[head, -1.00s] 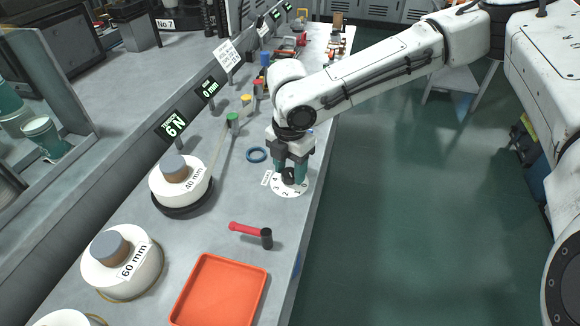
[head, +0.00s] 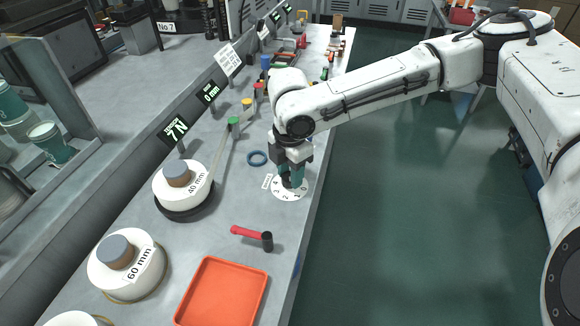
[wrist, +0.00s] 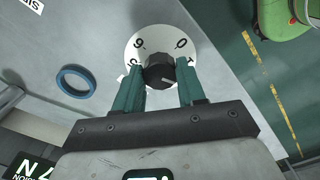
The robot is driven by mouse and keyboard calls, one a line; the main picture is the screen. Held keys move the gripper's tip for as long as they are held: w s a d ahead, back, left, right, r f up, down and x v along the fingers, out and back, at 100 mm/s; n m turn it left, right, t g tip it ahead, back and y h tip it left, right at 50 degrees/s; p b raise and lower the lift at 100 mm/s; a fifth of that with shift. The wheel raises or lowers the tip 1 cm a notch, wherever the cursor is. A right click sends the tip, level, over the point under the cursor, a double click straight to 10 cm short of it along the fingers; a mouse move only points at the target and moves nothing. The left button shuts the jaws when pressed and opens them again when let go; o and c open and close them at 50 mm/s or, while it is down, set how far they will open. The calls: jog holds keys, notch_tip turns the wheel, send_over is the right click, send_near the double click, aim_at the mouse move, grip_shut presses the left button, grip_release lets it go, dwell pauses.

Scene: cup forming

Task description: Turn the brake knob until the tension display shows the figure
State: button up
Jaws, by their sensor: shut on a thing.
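The brake knob is a black round knob on a white numbered dial (head: 290,194) near the bench's right edge. In the wrist view the black knob (wrist: 160,72) sits between the two green fingers of my gripper (wrist: 161,80). My gripper (head: 291,176) is shut on the knob, pointing down, and hides most of it in the head view. The tension display (head: 176,129) reads 7 N in green on black. In the wrist view it shows only in part (wrist: 30,168), at the bottom left. The figure asked for is not shown.
A blue ring (head: 257,158) lies left of the dial. A red-handled hammer (head: 252,236) and an orange tray (head: 222,292) lie nearer. White reels marked 40 mm (head: 184,188) and 60 mm (head: 127,264) stand left. A second display (head: 210,92) reads 0 mm.

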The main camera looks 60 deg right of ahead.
jog(key=m+p, duration=0.5)
jog(key=m, duration=0.1)
jog(key=shift+s+a+r, duration=0.1)
jog(key=shift+r, duration=0.05)
jog(key=m+p, duration=0.5)
jog(key=m, duration=0.1)
jog(key=shift+m, duration=0.4)
jog(key=m+p, duration=0.6)
jog(key=shift+a+p, duration=0.25)
jog(key=shift+p, duration=0.1)
jog(key=shift+f+m+p, duration=0.2)
jog(key=shift+m+p, duration=0.3)
jog(key=shift+m, duration=0.6)
jog(key=shift+d+m, duration=0.15)
jog(key=shift+m, duration=1.35)
jog(key=o, duration=1.1)
jog(key=shift+c, duration=0.2)
